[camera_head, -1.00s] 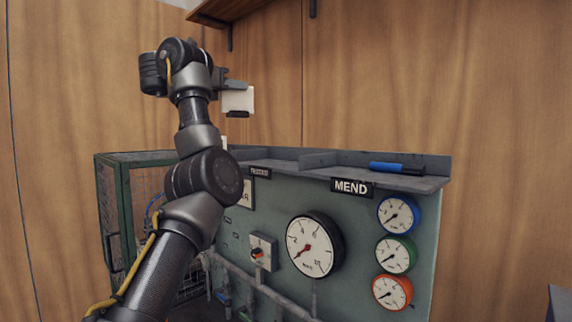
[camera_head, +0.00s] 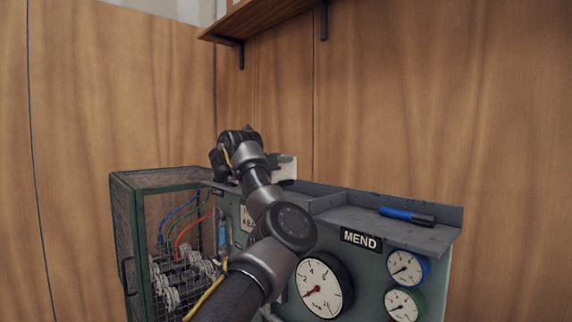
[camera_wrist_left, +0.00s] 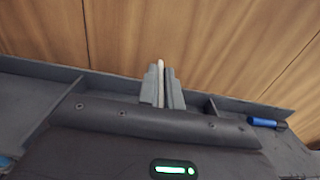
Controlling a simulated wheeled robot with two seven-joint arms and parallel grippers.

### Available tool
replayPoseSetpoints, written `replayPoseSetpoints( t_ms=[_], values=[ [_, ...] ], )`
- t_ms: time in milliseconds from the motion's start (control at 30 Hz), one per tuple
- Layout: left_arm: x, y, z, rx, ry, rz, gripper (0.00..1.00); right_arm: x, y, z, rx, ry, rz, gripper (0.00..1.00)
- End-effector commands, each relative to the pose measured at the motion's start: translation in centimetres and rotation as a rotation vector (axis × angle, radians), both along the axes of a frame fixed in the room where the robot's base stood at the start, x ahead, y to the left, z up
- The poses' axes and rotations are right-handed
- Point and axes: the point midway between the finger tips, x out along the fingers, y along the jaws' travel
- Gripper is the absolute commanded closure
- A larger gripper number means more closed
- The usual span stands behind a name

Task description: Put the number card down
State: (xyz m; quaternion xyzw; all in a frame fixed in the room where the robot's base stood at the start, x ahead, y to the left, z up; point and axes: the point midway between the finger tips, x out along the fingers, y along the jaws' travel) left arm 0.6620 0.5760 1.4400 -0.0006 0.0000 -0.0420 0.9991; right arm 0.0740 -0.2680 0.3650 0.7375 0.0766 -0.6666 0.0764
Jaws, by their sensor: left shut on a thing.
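The number card (camera_head: 287,171) is a small white plate, seen in the head view near the back of the panel's top ledge (camera_head: 345,217). My left gripper (camera_head: 286,169) is shut on it. In the wrist view the card shows only as a thin pale edge (camera_wrist_left: 161,75) between the two grey fingers (camera_wrist_left: 162,88). Its face and any number on it cannot be read. It stands close above or at the ledge; my arm hides part of this area, so I cannot tell if it touches. My right gripper is not in view.
The ledge has low dividers and a MEND label (camera_head: 361,239). A blue and black marker (camera_head: 407,216) lies on its right part. Gauges (camera_head: 324,285) are on the panel below. A green wire cage (camera_head: 130,235) stands left. A wooden shelf (camera_head: 262,18) is above.

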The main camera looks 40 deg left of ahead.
Motion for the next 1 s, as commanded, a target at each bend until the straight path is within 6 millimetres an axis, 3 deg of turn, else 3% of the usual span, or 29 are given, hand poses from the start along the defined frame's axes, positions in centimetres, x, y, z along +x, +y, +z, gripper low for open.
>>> replayPoseSetpoints(
  t_ms=[300,400,633,1000],
  values=[
    [0.8,-0.1,-0.9,0.001,-0.001,-0.002,1.00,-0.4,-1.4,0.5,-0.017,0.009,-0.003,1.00],
    [1.2,-0.1,-1.3,-0.001,0.000,-0.003,1.00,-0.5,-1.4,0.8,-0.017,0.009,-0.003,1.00],
    [1.2,-0.1,-4.3,0.001,0.002,-0.001,1.00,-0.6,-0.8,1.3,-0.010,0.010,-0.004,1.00],
    [1.2,-0.1,-4.8,0.001,0.000,-0.001,1.00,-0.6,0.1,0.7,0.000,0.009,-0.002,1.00]
  ],
)
